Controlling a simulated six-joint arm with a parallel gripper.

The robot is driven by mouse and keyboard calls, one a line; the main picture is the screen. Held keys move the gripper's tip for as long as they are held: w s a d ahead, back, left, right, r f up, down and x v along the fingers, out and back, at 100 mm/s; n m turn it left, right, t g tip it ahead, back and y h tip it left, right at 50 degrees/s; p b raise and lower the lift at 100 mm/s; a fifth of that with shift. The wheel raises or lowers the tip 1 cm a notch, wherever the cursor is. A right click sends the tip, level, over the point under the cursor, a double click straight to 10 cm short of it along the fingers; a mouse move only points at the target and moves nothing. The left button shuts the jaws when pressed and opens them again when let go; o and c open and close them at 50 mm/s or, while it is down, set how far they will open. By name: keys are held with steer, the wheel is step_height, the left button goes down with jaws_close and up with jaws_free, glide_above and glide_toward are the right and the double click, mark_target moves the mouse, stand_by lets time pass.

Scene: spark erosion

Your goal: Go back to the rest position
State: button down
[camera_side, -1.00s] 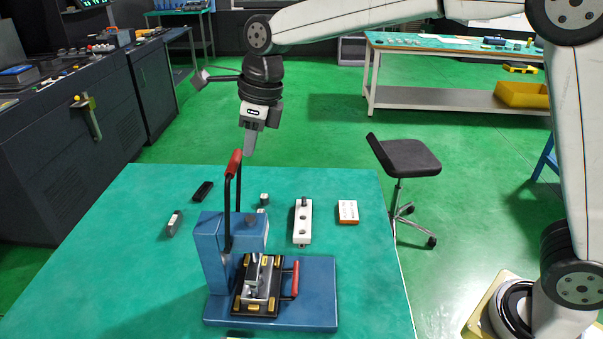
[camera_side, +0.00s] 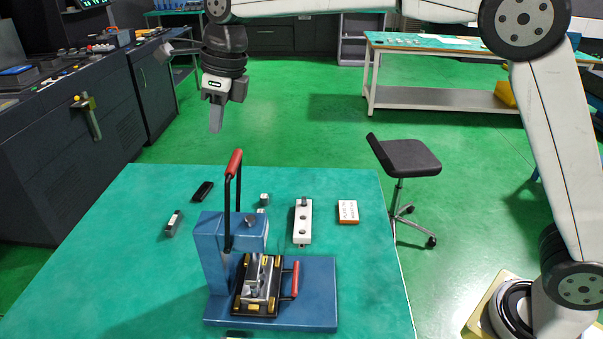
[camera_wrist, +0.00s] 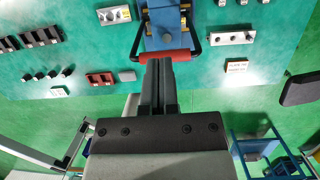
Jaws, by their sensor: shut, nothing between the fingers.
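My gripper (camera_side: 215,118) is shut and empty, pointing down in the air above the far left part of the green table (camera_side: 145,205) in the side view. It is higher than the red handle (camera_side: 234,163) of the blue press (camera_side: 210,250) and apart from it. In the wrist view the shut fingers (camera_wrist: 158,65) reach up the middle of the picture, in line with the press's red handle (camera_wrist: 165,56). A metal workpiece in a black fixture (camera_side: 242,297) sits on the press base, with a second red handle (camera_side: 295,280) at its right.
A white block with holes (camera_side: 302,222), an orange-and-white box (camera_side: 348,212), a black piece (camera_side: 202,191) and a small grey piece (camera_side: 173,223) lie on the table. A stool (camera_side: 405,157) stands to the right. A dark machine cabinet (camera_side: 60,160) stands at the left.

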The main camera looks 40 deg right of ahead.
stand_by(0.3)
steer(key=s+d+f+n+h, duration=0.1)
steer(key=s+d+f+n, duration=0.6)
steer(key=d+f+n, duration=0.55)
steer(key=s+d+f+n, duration=0.4)
steer(key=s+n, duration=0.3)
steer(key=s+d+f+n+t+h, duration=0.1)
steer(key=s+d+f+n, duration=0.3)
steer(key=s+n, duration=0.3)
steer(key=shift+s+f, duration=0.35)
steer(key=shift+s, duration=0.4)
steer(key=shift+n, duration=0.25)
